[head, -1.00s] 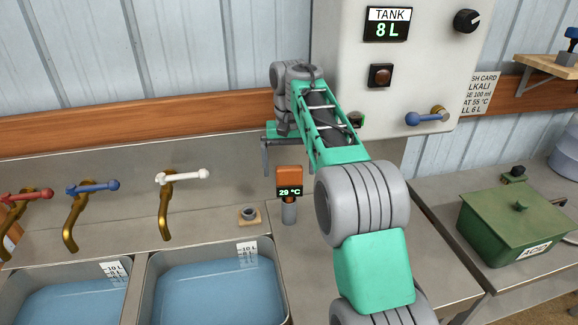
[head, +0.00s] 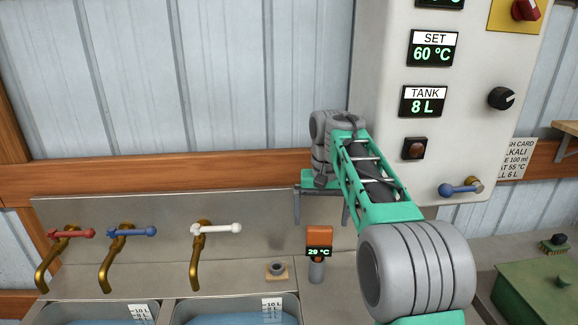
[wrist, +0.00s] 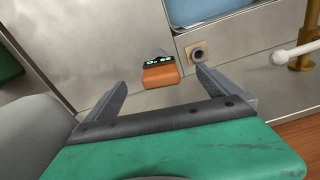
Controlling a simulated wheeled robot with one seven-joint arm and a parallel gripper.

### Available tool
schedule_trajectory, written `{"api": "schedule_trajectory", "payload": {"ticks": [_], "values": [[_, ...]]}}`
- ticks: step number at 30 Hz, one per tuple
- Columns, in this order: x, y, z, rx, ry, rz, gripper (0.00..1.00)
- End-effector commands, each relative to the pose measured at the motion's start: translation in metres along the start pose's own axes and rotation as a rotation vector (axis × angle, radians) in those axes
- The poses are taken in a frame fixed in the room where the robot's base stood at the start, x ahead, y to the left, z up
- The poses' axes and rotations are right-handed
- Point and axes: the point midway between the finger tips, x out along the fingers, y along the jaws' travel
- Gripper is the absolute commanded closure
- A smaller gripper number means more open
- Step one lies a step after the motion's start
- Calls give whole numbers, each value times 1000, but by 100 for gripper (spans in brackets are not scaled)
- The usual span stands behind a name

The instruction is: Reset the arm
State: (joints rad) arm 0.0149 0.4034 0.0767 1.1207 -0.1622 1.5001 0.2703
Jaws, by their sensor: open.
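My gripper (head: 321,207) hangs at the end of my green and grey arm, in front of the steel back panel. In the wrist view my gripper (wrist: 158,92) has its two grey fingers spread wide, with nothing held. An orange thermometer (head: 319,238) reading 29 °C stands on the counter just below and apart from the fingers. It also shows beyond the fingers in the wrist view (wrist: 162,76). My forearm hides part of the panel and counter behind it.
Red (head: 72,233), blue (head: 136,231) and white (head: 218,228) handled taps stand left above two water basins. A small holder (head: 277,270) sits beside the thermometer. A control box (head: 455,90) with a blue lever (head: 458,190) rises at right. A green lidded box (head: 540,292) stands lower right.

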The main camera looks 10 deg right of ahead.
Motion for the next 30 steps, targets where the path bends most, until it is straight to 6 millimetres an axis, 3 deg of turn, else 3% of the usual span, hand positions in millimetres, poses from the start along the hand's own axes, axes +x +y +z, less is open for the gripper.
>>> {"api": "schedule_trajectory", "payload": {"ticks": [3, 7, 12, 15, 20, 30], "values": [[-15, 2, 42, -22, 57, -18, 0], [-13, 7, 100, -53, 128, -30, 0], [20, 22, 188, -98, 229, -26, 0], [46, 30, 226, -120, 275, -17, 0], [71, 38, 254, -139, 308, -6, 0], [73, 38, 256, -140, 307, -6, 0]]}}
